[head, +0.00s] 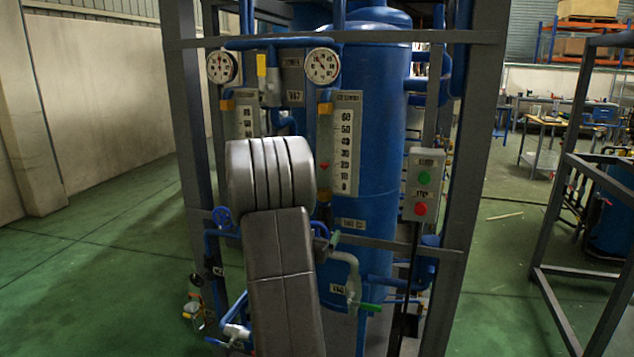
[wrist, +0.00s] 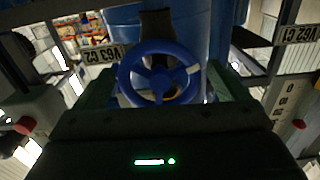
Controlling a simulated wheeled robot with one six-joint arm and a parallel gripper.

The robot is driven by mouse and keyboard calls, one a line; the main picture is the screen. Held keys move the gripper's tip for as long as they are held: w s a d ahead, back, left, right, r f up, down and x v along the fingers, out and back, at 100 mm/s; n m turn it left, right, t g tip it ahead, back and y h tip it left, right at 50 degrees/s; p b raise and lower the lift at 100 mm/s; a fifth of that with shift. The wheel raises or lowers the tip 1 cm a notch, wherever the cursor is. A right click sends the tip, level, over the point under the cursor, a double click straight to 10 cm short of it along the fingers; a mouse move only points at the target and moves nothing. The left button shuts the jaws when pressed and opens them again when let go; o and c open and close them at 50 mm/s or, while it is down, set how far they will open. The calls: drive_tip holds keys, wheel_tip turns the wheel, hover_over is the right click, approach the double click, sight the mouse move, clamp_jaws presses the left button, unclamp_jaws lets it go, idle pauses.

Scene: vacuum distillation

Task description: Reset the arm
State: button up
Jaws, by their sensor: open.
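In the wrist view my gripper (wrist: 164,86) is open, with one dark green finger on each side of a blue handwheel (wrist: 136,58). The wheel lies across the gap between the fingers. I cannot tell whether either finger touches it. Nothing shows as held.
The blue vessel (head: 378,130) stands inside a grey steel frame (head: 470,140). Two dial gauges, including one on the right (head: 322,65), and a button box (head: 423,185) are close by. A green-handled valve (head: 368,307) sits low. Open green floor (head: 90,265) lies left.

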drive_tip(key=shift+n+p, duration=2.3)
drive_tip(key=shift+p, duration=0.6)
drive_tip(key=shift+f, duration=0.1)
